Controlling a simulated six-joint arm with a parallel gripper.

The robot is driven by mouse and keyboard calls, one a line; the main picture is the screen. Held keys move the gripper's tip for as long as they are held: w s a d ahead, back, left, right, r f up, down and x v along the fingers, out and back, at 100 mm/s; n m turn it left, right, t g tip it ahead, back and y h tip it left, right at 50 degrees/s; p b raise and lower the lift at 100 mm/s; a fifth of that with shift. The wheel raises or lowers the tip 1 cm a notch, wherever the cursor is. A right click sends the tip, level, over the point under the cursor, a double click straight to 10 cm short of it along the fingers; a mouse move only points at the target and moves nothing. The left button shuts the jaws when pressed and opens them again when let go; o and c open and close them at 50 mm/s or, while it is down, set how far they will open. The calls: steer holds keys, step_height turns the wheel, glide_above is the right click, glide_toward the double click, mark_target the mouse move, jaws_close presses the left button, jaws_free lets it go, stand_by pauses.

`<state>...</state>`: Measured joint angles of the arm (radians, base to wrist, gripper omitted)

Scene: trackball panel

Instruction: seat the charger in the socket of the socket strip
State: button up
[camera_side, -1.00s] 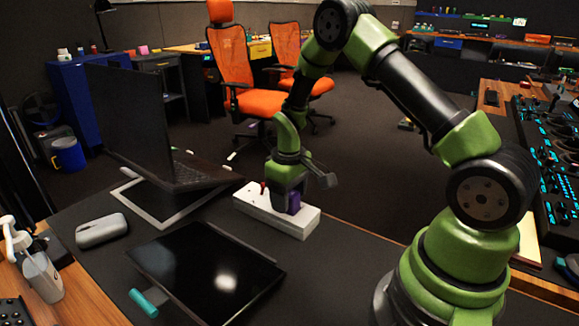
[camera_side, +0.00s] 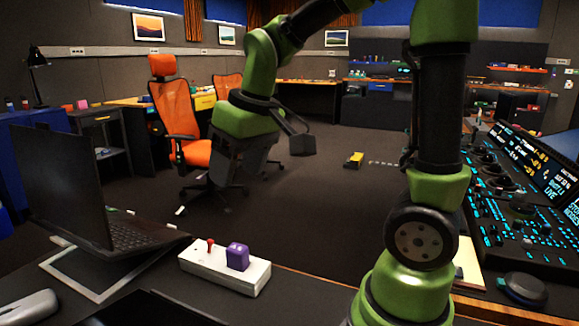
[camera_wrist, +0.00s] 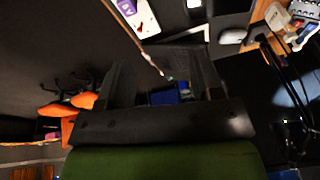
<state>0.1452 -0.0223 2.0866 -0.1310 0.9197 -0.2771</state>
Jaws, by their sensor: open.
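The purple charger (camera_side: 238,257) stands upright on top of the white socket strip (camera_side: 212,266), to the right of its red switch (camera_side: 210,246). Its base meets the strip's top; the socket and prongs are hidden beneath it. In the wrist view the charger (camera_wrist: 127,6) and part of the strip (camera_wrist: 147,17) show at the top edge. My gripper (camera_side: 226,186) is raised well above the strip and is apart from the charger. In the wrist view its two fingers (camera_wrist: 162,75) are spread, with nothing held between them.
An open laptop (camera_side: 75,195) stands on the desk left of the strip. A control console (camera_side: 500,215) is at the right. The air around the strip is clear.

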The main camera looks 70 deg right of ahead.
steer(key=s+a+r+m+t, duration=0.1)
steer(key=s+a+t, duration=0.1)
steer(key=s, duration=0.3)
steer(key=s+a+r+m+t+y, duration=0.1)
steer(key=s+a+r, duration=0.1)
steer(key=s, duration=0.4)
steer(key=shift+a+r+t+y, duration=0.3)
steer(key=shift+a+t, duration=0.1)
steer(key=shift+a, duration=0.2)
steer(key=shift+s, duration=0.1)
stand_by(0.9)
